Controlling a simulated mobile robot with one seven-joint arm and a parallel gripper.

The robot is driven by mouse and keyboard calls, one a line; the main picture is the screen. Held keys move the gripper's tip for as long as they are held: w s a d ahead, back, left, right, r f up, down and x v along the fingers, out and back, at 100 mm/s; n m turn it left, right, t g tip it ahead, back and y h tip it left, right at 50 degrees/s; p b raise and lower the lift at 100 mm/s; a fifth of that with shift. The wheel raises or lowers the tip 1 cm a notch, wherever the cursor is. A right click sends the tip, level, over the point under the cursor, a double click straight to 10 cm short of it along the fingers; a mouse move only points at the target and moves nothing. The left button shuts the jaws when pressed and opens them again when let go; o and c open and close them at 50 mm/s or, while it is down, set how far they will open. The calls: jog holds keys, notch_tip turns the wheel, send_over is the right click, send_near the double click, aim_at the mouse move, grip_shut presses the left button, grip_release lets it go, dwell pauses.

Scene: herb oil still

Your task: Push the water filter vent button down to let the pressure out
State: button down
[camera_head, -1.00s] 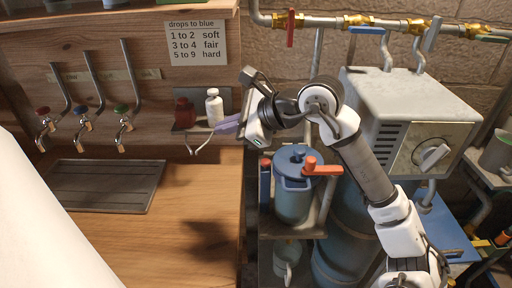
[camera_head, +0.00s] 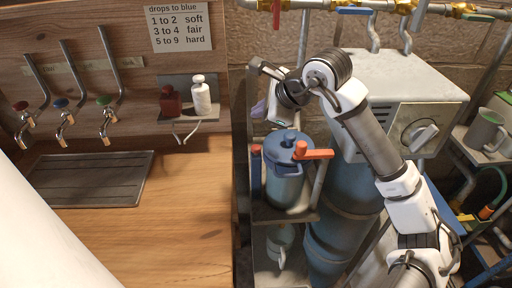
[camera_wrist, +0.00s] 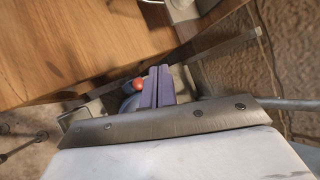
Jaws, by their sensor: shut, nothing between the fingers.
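The water filter (camera_head: 285,183) is a blue canister on a narrow shelf. Its lid has a blue knob (camera_head: 289,136) on top and an orange lever (camera_head: 315,154) at the right. I cannot tell for sure which part is the vent button; the knob looks like it. My gripper (camera_head: 258,109), with purple fingers, is above and behind the filter, left of the knob and apart from it. In the wrist view my shut, empty fingers (camera_wrist: 158,87) partly hide the blue filter (camera_wrist: 129,104) and a small red-orange part (camera_wrist: 138,84) beside them.
A red-capped blue tube (camera_head: 256,175) stands left of the filter. A grey box with a dial (camera_head: 403,100) is at the right, above a large blue tank (camera_head: 343,220). The wooden counter (camera_head: 170,235) is at the left, with a small shelf holding a white bottle (camera_head: 201,96).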

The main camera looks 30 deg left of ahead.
jog(key=b, duration=0.4)
send_over(260, 149)
notch_tip(260, 149, down, 6)
jog(key=shift+f, duration=0.2)
jog(key=shift+f+b, duration=0.5)
jog(key=shift+f, duration=0.1)
jog(key=shift+f+b, duration=0.95)
jog(key=shift+b, duration=0.55)
dwell(1.6)
jog(key=shift+r, duration=0.15)
jog(key=shift+r+p, duration=0.3)
jog(key=shift+r, duration=0.5)
jog(key=shift+r+p, duration=1.1)
jog(key=shift+r, duration=1.4)
